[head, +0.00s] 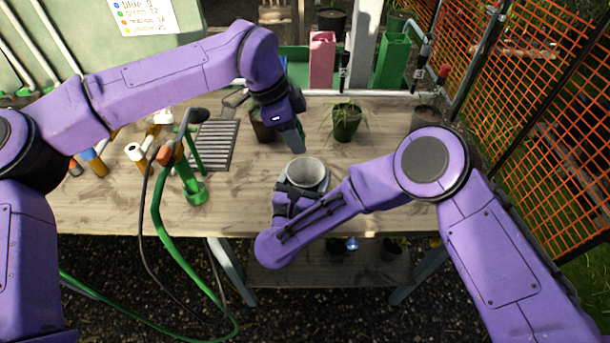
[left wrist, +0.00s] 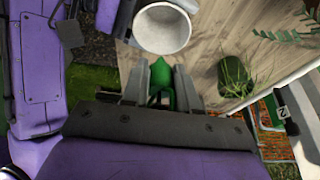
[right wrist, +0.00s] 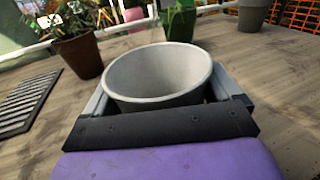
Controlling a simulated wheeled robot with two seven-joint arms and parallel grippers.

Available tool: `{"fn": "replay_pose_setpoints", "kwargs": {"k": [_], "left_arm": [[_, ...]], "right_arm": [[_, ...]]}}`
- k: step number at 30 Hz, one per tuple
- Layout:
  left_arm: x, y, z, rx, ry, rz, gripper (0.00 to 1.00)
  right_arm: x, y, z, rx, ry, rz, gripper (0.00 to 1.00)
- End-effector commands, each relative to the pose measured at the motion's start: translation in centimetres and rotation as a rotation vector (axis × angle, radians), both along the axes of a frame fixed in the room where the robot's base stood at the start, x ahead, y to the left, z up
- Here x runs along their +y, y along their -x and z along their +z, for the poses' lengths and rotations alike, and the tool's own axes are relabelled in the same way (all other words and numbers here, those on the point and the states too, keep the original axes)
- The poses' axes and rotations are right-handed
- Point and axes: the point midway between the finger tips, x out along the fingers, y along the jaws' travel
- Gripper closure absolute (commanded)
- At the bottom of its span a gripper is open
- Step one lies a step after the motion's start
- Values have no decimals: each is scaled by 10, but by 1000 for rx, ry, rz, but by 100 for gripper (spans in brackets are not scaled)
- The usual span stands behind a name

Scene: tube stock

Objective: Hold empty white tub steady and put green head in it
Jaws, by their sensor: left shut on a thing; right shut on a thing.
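The white tub (head: 307,171) stands upright on the bench (head: 385,190), and its inside looks empty. My right gripper (head: 303,184) is shut on the tub, with one finger on each side of it in the right wrist view (right wrist: 162,100). My left gripper (head: 292,145) is above the bench, just behind the tub in the head view. In the left wrist view it is shut on the green head (left wrist: 161,85), with the tub (left wrist: 163,28) beyond and apart from it. The green head is hidden in the head view.
A potted plant (head: 346,122) stands behind the tub, and another pot (head: 264,128) is beside my left gripper. A grey slatted tray (head: 214,145), orange-and-white tubes and a green hose (head: 157,215) are at left. An orange mesh fence (head: 530,90) is at right.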

Motion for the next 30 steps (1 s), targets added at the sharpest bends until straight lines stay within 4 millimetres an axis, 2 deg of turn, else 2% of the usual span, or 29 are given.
{"fn": "replay_pose_setpoints", "kwargs": {"k": [30], "left_arm": [[0,0,-72,1,-1,0,100]], "right_arm": [[0,0,0,0,0,0,40]]}}
